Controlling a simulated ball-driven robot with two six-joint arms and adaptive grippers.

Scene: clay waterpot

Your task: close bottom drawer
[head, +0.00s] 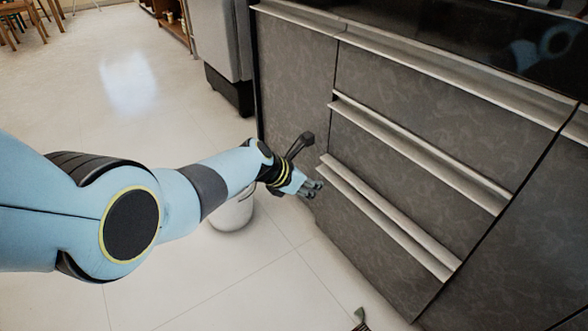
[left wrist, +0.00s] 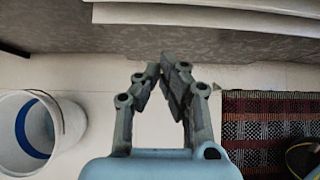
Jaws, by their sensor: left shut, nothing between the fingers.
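The bottom drawer (head: 362,232) is a grey mottled front with a pale metal handle strip (head: 385,222) along its top, low in the cabinet. It looks nearly in line with the fronts around it; I cannot tell whether a small gap remains. My left gripper (head: 317,186) is shut and empty, close to the left end of the drawer, just below the handle strip. In the left wrist view my left gripper (left wrist: 163,68) points at the drawer front (left wrist: 200,40), with the pale handle strip (left wrist: 205,14) above. Contact cannot be told. My right gripper is not in view.
A white bucket (head: 232,213) stands on the floor behind my left forearm and shows in the left wrist view (left wrist: 70,125). A middle drawer (head: 410,150) is above. A patterned mat (left wrist: 268,120) lies at right.

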